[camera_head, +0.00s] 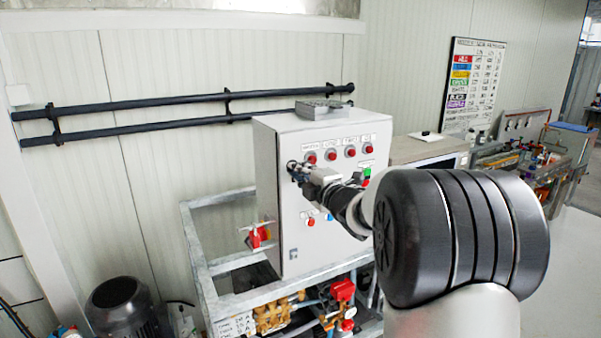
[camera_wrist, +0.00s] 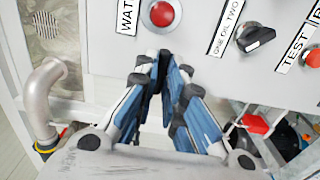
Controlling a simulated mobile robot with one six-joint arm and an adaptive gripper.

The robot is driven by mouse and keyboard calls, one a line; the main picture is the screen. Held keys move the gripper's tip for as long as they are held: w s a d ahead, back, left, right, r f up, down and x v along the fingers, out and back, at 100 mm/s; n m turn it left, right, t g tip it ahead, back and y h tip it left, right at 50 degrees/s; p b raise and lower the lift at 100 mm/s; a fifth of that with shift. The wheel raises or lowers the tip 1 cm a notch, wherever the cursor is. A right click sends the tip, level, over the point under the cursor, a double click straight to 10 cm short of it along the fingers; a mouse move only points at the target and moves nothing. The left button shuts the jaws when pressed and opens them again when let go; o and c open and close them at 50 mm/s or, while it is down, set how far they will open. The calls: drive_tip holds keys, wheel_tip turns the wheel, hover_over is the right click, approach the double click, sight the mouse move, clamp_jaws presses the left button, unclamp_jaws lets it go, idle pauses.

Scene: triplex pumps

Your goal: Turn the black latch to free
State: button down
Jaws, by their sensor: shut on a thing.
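My gripper (camera_wrist: 163,62) has blue fingers with black tips and reaches to the front of the grey control cabinet. Its fingertips are close together on a small dark thing, which fits the black latch but is mostly hidden between them. In the head view my gripper (camera_head: 294,168) is at the left part of the cabinet's front (camera_head: 300,240), below the row of red buttons. The angle of the latch cannot be made out.
A red lamp or button (camera_wrist: 162,13) sits just above my fingertips, and a black selector knob (camera_wrist: 258,40) is to the right. A grey bent pipe (camera_wrist: 40,95) shows at left. A red switch (camera_head: 258,236) is on the cabinet's left side. A metal frame (camera_head: 222,268) surrounds the pump below.

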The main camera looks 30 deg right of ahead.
drive_tip(key=shift+m+p, duration=2.65)
drive_tip(key=shift+m, duration=6.15)
drive_tip(key=c, duration=1.7)
unclamp_jaws()
